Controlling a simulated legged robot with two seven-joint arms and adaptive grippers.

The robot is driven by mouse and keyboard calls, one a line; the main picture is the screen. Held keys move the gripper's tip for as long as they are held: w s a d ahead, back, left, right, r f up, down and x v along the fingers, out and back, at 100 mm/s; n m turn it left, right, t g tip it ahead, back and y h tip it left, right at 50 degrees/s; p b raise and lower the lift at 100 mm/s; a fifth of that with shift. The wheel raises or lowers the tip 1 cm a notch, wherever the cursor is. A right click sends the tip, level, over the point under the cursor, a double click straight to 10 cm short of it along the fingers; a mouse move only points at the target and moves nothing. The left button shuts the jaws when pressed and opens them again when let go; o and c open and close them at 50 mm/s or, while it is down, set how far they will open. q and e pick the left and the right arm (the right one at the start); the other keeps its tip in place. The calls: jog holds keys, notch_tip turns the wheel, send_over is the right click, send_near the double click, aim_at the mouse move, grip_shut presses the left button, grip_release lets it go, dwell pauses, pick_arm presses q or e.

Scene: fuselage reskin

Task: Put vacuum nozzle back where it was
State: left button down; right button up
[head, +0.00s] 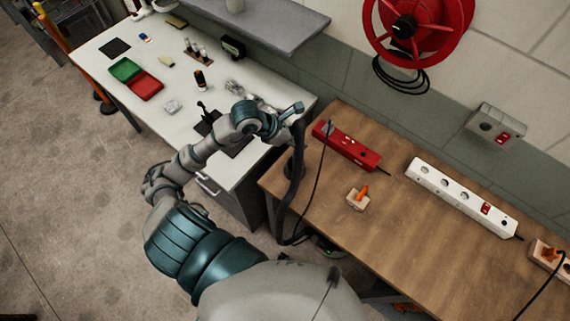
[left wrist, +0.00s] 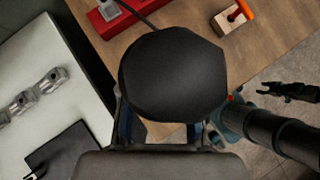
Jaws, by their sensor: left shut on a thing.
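The black vacuum nozzle (head: 298,132) is upright at the left end of the wooden table in the head view. My left gripper (head: 294,112) is shut on its upper part. A dark hose (head: 287,215) runs down below it beside the table edge. In the left wrist view the nozzle (left wrist: 172,72) is a large black rounded shape in front of the fingers, hiding much of the grip. A dark claw-like part (left wrist: 290,91) at the right of that view looks like my right gripper; its jaw state is unclear.
The wooden table (head: 420,235) holds a red power strip (head: 347,146), a wooden block with an orange part (head: 358,198) and a white power strip (head: 460,196). The white bench (head: 180,125) at left holds a green and red tray (head: 145,86) and small parts.

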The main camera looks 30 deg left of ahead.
aim_at(296, 154)
pick_arm(q)
notch_tip(296, 154, down, 5)
jog(key=shift+d+r, duration=0.1)
jog(key=shift+r, duration=0.05)
jog(key=f, duration=0.2)
jog(key=a+f, duration=0.1)
jog(key=f, duration=0.1)
jog(key=shift+f+p, duration=0.3)
jog(key=shift+f, duration=0.05)
jog(key=shift+d, duration=0.2)
jog(key=c, duration=0.8)
grip_release()
jog(key=shift+d, duration=0.15)
jog(key=shift+c, duration=0.2)
jog(key=shift+r, duration=0.1)
jog(key=shift+r, duration=0.1)
jog(key=b+v, duration=0.1)
jog(key=v, duration=1.1)
